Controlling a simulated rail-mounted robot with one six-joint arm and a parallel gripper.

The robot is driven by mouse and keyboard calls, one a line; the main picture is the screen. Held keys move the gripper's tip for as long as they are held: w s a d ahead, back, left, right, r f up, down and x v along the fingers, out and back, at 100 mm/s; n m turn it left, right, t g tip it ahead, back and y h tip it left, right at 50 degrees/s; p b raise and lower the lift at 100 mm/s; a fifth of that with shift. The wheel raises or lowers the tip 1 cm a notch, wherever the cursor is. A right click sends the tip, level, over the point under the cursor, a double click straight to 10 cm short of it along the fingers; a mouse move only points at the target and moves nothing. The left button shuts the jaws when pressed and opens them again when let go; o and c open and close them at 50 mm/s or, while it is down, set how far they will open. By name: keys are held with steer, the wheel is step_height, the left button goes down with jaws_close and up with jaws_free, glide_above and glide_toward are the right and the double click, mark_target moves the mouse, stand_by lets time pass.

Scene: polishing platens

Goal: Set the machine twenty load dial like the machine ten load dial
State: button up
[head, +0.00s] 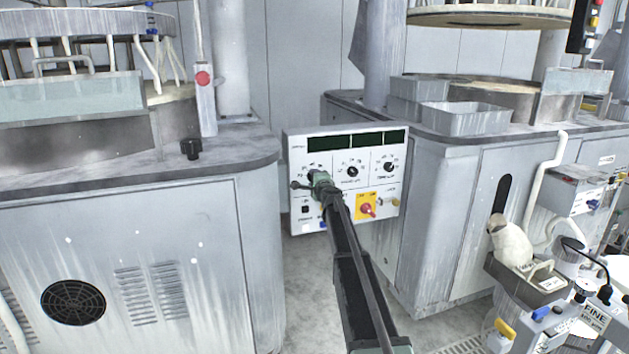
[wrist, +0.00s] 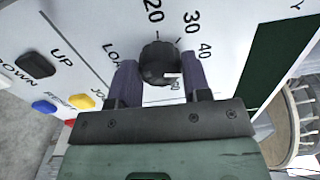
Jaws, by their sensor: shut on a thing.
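A white control panel (head: 338,222) hangs between two grey machines in the head view. My gripper (head: 318,180) is at its left dial, which it largely covers. In the wrist view my gripper (wrist: 160,76) has its two fingers closed on the sides of a black round knob (wrist: 157,59). Scale numbers 20, 30 and 40 show around the knob, and letters "LO" are partly hidden by a finger. A short white mark on the knob lies toward the right finger. No machine number is legible on the panel.
The panel also carries a middle dial (head: 352,171), a right dial (head: 389,167), dark displays (head: 345,143) and a red switch (head: 367,209) on yellow. The left machine (head: 150,240) and right machine (head: 480,160) flank it closely. Grey floor (head: 305,290) is clear below.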

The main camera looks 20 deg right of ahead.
steer(key=m, duration=0.4)
steer(key=shift+m, duration=0.4)
stand_by(0.4)
steer(key=o, duration=0.9)
steer(key=s, duration=0.7)
steer(key=s+a, duration=0.1)
steer(key=s, duration=0.2)
steer(key=shift+s, duration=0.4)
